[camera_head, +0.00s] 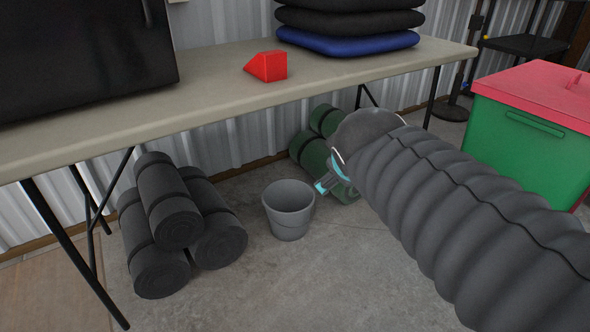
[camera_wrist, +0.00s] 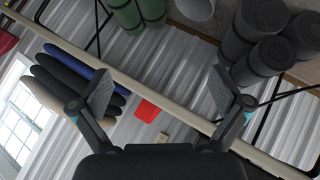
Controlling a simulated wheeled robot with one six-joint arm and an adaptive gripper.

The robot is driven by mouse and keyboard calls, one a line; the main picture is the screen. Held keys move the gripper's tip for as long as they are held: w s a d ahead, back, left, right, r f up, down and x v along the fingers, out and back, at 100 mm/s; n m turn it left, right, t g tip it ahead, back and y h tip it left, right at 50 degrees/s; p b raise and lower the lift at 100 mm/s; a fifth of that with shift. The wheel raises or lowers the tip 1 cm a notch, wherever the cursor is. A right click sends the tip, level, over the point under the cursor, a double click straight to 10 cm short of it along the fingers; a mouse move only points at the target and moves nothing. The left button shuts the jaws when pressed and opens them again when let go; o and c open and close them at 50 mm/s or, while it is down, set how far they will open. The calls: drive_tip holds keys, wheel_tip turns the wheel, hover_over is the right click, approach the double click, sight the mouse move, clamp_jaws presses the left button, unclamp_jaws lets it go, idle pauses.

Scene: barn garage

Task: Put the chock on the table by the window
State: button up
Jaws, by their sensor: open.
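The red chock (camera_head: 266,66) lies on the long beige table (camera_head: 215,88), left of the stacked cushions in the head view. It also shows as a red block in the wrist view (camera_wrist: 147,109), beyond the gap between my fingers. My gripper (camera_head: 335,184) is below and in front of the table, right of the chock, partly hidden by my arm in the head view. In the wrist view both fingers (camera_wrist: 163,90) are spread wide with nothing between them. A window (camera_wrist: 18,112) shows beyond the cushions at the left of the wrist view.
Dark cushions over a blue one (camera_head: 350,42) and a black box (camera_head: 85,50) stand on the table. Below are dark rolled mats (camera_head: 175,215), a grey bucket (camera_head: 289,208) and green rolls (camera_head: 312,152). A green bin with a red lid (camera_head: 525,140) stands right.

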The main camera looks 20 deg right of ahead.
drive_tip(key=s+a+f+m+g+y, duration=0.3)
drive_tip(key=s+a+f, duration=0.3)
drive_tip(key=s+f, duration=0.3)
drive_tip(key=shift+s+a+f+m+g, duration=0.35)
drive_tip(key=shift+s+m, duration=0.55)
drive_tip(key=shift+s, duration=0.15)
drive_tip(key=shift+r, duration=0.1)
drive_tip(key=shift+c, duration=0.2)
